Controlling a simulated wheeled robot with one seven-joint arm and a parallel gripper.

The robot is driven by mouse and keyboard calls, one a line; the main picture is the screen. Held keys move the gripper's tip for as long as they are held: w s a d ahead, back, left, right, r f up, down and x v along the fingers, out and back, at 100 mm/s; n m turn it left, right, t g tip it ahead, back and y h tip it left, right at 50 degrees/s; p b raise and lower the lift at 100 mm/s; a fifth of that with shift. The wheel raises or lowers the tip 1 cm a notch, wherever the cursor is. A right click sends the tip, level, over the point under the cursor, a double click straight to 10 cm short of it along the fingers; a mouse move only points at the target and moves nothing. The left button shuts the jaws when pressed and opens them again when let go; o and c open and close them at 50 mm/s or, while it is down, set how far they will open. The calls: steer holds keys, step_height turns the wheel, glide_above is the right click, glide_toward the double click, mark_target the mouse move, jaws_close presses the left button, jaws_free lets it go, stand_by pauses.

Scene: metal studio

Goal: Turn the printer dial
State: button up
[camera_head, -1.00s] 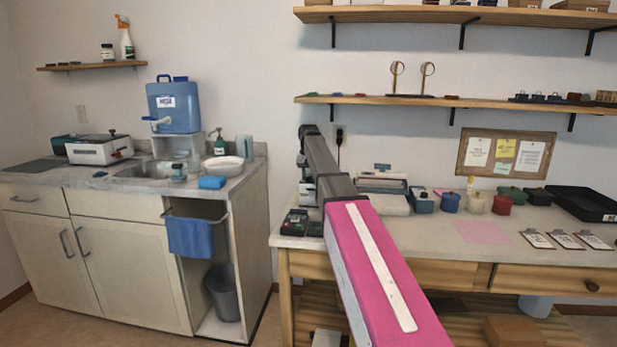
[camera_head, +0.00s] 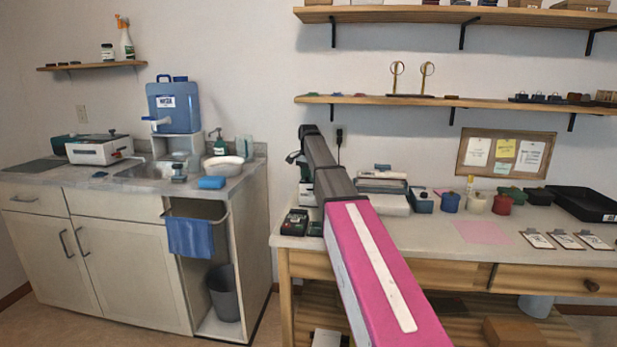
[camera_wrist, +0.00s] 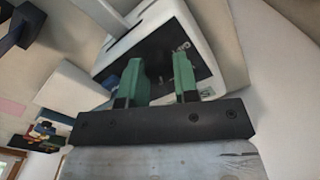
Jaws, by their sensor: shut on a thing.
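In the wrist view, a white machine that looks like the printer (camera_wrist: 208,32) has a dark front panel (camera_wrist: 203,70) with small pale markings. My gripper (camera_wrist: 158,76) has two green fingers against this panel. It is shut on a small dark dial (camera_wrist: 157,68) between the fingers, hard to make out against the panel. In the head view, my pink and grey arm reaches over the right-hand bench and hides most of the printer and the dial. My gripper itself cannot be made out clearly there.
The wooden bench (camera_head: 440,237) holds small dark devices (camera_head: 295,222), a pale machine (camera_head: 382,185), several coloured jars and a black tray (camera_head: 585,204). A shelf (camera_head: 430,100) runs above. A sink counter (camera_head: 80,180) stands to the left, with floor space between.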

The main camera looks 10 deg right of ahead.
steer(key=shift+m, duration=0.3)
stand_by(0.4)
steer(key=o, duration=0.9)
steer(key=shift+r, duration=0.15)
step_height(320, 180, up, 11)
steer(key=shift+f, duration=0.2)
